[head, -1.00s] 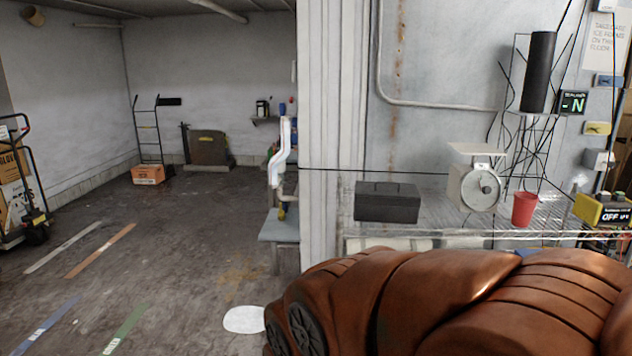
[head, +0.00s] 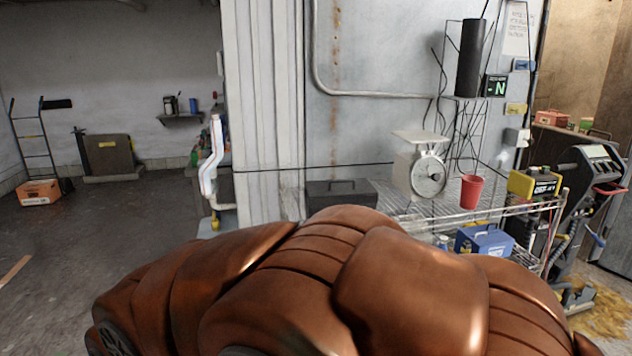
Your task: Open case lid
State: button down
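A dark grey case (head: 342,188) with a handle on top stands on the wire shelf against the wall, and its lid looks shut. Its lower part is hidden behind my brown arm. A smaller blue case (head: 485,240) with a handle sits lower, at the right front of the shelf, and it also looks shut. I cannot tell from the view which of the two is the task's case. My gripper does not show in this view.
On the wire shelf (head: 520,207) are a white scale (head: 420,165), a red cup (head: 471,192) and a yellow-black device (head: 534,184). A dark machine (head: 590,185) stands at the right, beside straw-coloured litter (head: 605,308). The floor (head: 110,225) at left is mostly clear.

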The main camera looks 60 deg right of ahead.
aim_at(325, 192)
jog(key=z, duration=0.4)
jog(key=i, duration=0.85)
jog(key=z, duration=0.65)
